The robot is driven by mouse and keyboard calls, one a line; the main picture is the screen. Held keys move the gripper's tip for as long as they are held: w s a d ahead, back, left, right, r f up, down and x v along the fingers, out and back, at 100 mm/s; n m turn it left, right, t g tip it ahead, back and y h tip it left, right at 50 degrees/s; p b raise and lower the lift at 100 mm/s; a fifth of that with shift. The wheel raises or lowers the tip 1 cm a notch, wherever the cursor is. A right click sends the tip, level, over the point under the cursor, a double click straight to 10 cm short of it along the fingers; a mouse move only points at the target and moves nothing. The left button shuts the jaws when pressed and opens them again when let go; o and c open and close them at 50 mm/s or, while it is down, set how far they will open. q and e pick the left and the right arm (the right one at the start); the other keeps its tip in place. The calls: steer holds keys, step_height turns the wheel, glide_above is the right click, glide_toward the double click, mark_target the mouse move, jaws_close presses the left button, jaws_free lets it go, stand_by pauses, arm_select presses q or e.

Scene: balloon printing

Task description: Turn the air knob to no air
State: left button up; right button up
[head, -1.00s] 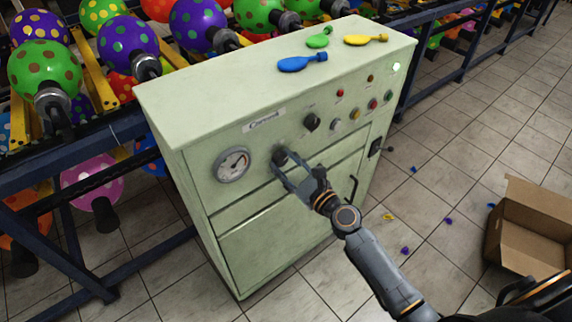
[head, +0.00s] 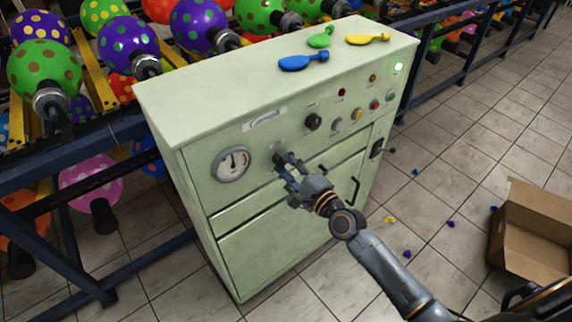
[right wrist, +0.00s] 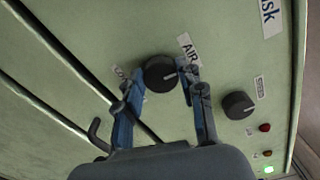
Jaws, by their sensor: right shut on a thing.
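The pale green control cabinet (head: 330,180) stands in the middle of the head view. Its dark round air knob (head: 279,158) is on the front panel, right of the pressure gauge (head: 233,164). In the right wrist view the knob (right wrist: 159,73) sits beside an "AIR" label (right wrist: 189,48), and its white mark points to the right. My right gripper (head: 288,168) is shut on the air knob, with one finger on each side in the right wrist view (right wrist: 158,98). The gauge needle points nearly straight up. My left gripper is not in view.
A second dark knob (head: 313,121) and several buttons and lamps are on the panel to the right. Blue (head: 303,61), green (head: 321,38) and yellow (head: 367,39) flat balloons lie on the cabinet top. An open cardboard box (head: 530,228) is on the floor at right.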

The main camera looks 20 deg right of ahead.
steer(key=n, duration=0.3)
steer(key=shift+f+n, duration=0.1)
steer(key=shift+n, duration=0.3)
steer(key=n+p, duration=0.1)
steer(key=n, duration=0.2)
steer(key=shift+n, duration=0.3)
steer(key=n, duration=0.3)
steer(key=shift+f+n+p, duration=0.1)
steer(key=shift+n+p, duration=0.2)
steer(key=shift+p, duration=0.1)
steer(key=n+p, duration=0.1)
steer(key=n, duration=0.2)
steer(key=shift+n, duration=0.3)
steer(key=n+p, duration=0.1)
steer(key=n, duration=0.2)
steer(key=shift+d+f+n, duration=0.1)
steer(key=shift+n, duration=0.2)
steer(key=n, duration=0.3)
steer(key=shift+n+p, duration=0.3)
steer(key=shift+p, duration=0.05)
steer(key=n, duration=0.6)
steer(key=shift+d, duration=0.2)
